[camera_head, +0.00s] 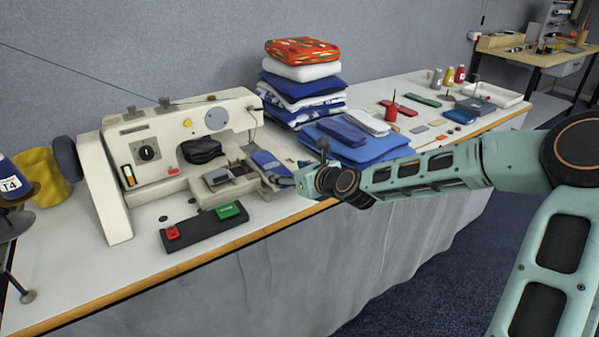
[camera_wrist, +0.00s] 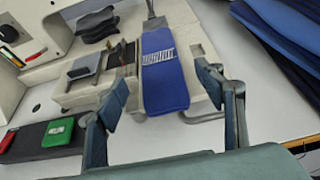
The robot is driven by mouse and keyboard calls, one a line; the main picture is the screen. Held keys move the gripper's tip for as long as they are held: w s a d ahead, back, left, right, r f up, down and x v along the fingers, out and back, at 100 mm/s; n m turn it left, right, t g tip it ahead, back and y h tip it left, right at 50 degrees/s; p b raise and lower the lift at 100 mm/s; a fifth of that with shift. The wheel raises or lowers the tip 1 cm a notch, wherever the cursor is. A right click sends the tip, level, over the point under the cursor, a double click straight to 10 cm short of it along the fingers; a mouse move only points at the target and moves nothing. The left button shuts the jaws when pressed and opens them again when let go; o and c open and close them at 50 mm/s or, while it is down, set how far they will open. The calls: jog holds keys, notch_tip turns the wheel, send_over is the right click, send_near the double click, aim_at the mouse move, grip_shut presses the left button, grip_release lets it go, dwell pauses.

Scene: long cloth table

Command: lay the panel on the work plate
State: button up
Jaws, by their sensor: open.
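A blue panel (camera_head: 268,164) with a pale striped patch lies at the right end of the sewing machine's cream work plate (camera_head: 229,193). In the wrist view the panel (camera_wrist: 166,84) is a long strip, with cream surface (camera_wrist: 203,50) on its right. My gripper (camera_head: 306,180) is at the right end of the machine, close to the panel. In the wrist view my gripper (camera_wrist: 163,84) is open, with one finger to each side of the panel's near part. I see no grip on it. I cannot tell how high the fingertips are above it.
The cream sewing machine (camera_head: 185,140) stands behind the plate. A black pedal box (camera_head: 200,230) with red and green buttons lies in front. Folded blue cloths (camera_head: 365,150) and a cloth stack (camera_head: 300,85) stand to the right. The table's front edge is near my arm.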

jog(key=p+v, duration=0.1)
jog(key=v, duration=0.5)
jog(key=shift+s, duration=0.25)
jog(key=shift+d+r, duration=0.1)
jog(key=shift+d, duration=0.05)
